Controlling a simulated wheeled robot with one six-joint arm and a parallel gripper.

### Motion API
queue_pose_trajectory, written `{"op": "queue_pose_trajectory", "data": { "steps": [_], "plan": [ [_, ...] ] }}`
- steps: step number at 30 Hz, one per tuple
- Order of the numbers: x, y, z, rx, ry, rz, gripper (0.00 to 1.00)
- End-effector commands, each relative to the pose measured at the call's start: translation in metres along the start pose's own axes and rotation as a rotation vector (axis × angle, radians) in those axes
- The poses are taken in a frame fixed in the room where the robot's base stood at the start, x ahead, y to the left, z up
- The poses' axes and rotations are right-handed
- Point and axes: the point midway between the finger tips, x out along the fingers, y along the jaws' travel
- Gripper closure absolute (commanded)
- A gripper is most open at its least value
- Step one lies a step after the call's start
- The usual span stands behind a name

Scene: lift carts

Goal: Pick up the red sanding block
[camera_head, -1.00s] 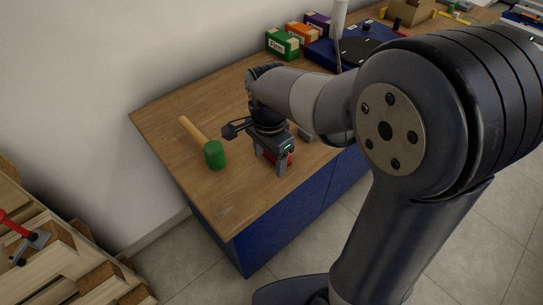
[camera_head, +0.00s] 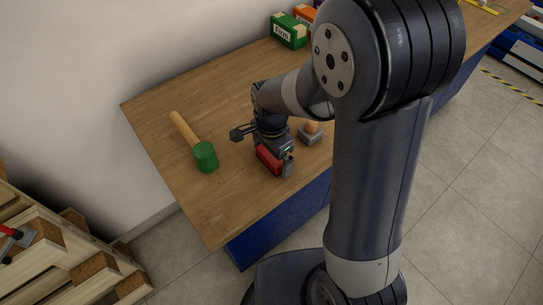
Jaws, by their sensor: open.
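The red sanding block (camera_head: 268,160) lies on the wooden worktop (camera_head: 221,210) near its front edge. My gripper (camera_head: 276,165) is right at the block, pointing down. One finger shows at the block's right end. The other finger is hard to make out, and the gripper's body hides part of the block. The jaws are open. I cannot tell whether a finger touches the block.
A mallet with a green head (camera_head: 205,156) lies left of my gripper. A grey tool with a wooden handle (camera_head: 311,135) stands close on the right. Boxes, one green (camera_head: 290,31), stand at the back by the wall. The worktop's left front corner is clear.

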Motion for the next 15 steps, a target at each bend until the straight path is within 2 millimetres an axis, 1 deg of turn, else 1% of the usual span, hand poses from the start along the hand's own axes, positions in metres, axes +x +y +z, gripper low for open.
{"op": "queue_pose_trajectory", "data": {
  "steps": [1,2,15],
  "plan": [
    [-0.0001,-0.0001,-0.0001,0.0,0.0,0.0,0.0],
    [-0.0002,-0.0001,-0.0001,0.0,0.0,0.0,0.02],
    [-0.0005,-0.0002,-0.0001,0.0,0.0,-0.001,0.38]
  ]
}}
